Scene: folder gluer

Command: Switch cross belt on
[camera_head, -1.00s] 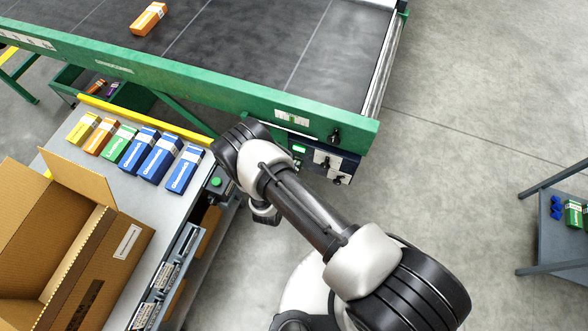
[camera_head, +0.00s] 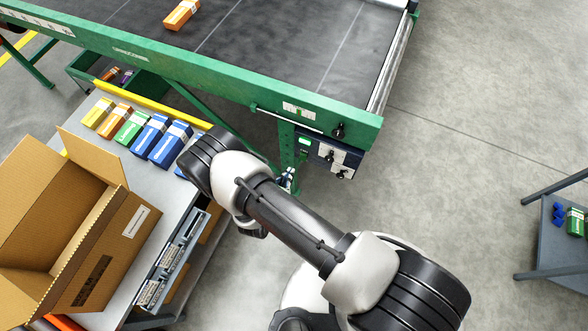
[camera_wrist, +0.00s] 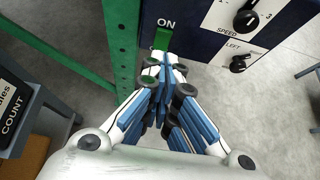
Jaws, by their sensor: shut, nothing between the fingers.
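The dark blue control panel (camera_head: 318,148) hangs under the corner of the green-framed belt (camera_head: 290,70). In the wrist view a green switch (camera_wrist: 162,39) sits on the panel (camera_wrist: 185,42) below the label ON. Its lower part is hidden by my fingertips. My gripper (camera_wrist: 167,68) is shut and empty, with its tips right at the lower part of the switch; I cannot tell whether they touch it. In the head view, my gripper (camera_head: 288,178) shows only partly, beyond my arm, just left of and below the panel.
Black SPEED (camera_wrist: 246,20) and LEFT (camera_wrist: 240,63) knobs sit right of the switch. A green post (camera_wrist: 122,45) stands close left. A table with an open carton (camera_head: 110,235) and several small boxes (camera_head: 150,135) is at left. An orange box (camera_head: 182,14) lies on the belt.

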